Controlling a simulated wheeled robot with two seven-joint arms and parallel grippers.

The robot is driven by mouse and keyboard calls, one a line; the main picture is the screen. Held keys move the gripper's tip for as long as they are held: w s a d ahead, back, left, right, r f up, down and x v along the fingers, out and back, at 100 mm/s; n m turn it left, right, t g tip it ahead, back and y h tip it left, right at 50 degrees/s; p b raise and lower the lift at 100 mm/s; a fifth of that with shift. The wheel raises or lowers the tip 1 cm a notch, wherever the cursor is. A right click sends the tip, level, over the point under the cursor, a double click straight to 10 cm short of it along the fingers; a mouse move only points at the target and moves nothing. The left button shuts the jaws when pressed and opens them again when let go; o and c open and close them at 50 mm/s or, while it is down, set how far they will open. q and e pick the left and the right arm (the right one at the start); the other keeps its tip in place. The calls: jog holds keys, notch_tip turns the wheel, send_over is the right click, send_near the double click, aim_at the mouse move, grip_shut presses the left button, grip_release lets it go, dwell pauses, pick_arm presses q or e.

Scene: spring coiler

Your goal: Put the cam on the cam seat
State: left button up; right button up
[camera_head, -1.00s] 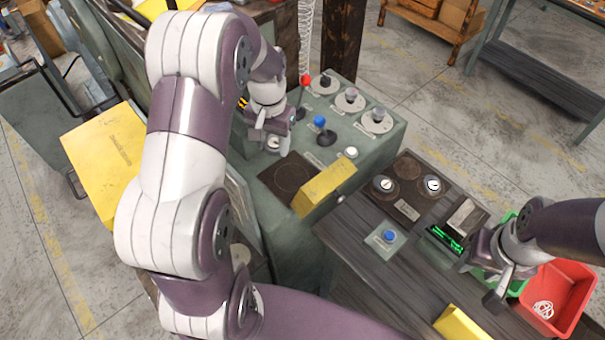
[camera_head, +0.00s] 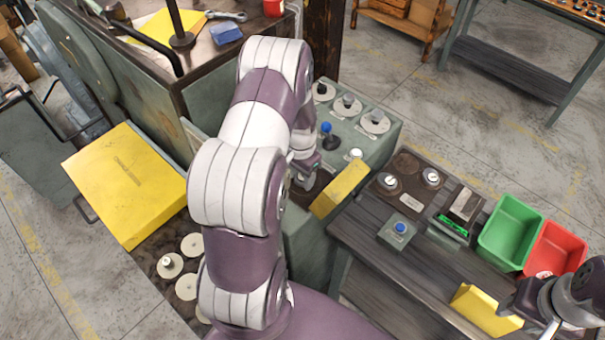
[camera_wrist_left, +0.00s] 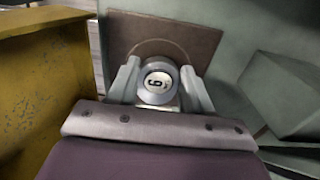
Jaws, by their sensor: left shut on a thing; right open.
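My left gripper (camera_head: 306,180) is low over the machine's front part, by a dark brown square plate (camera_head: 322,182). In the left wrist view its fingers are shut on a round grey numbered piece (camera_wrist_left: 157,84) with a white top, which may be the cam. The brown plate, with a circle marked on it, also shows behind the piece (camera_wrist_left: 180,30). I cannot tell whether the piece touches the plate. No cam seat can be made out for certain; my left arm hides part of the machine. My right gripper (camera_head: 545,318) is open at the lower right.
A yellow block (camera_head: 340,189) stands close beside the left gripper. Discs with knobs (camera_head: 347,105) line the machine top, near a blue-knobbed lever (camera_head: 326,129). The dark bench (camera_head: 440,270) holds two round labelled pieces (camera_head: 388,181), a green bin (camera_head: 510,232) and a red bin (camera_head: 556,248).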

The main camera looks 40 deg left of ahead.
aim_at(300, 179)
pick_arm(q)
jog(key=shift+s+f, duration=0.2)
jog(key=shift+f, duration=0.4)
jog(key=shift+w+f, duration=0.15)
jog(key=shift+f, duration=0.05)
jog(key=o, duration=1.2)
jog(key=shift+r, duration=0.1)
jog(key=shift+r, duration=0.1)
jog(key=shift+r, duration=0.2)
notch_tip(300, 179, up, 12)
jog(key=b, duration=0.4)
jog(key=shift+f, duration=0.15)
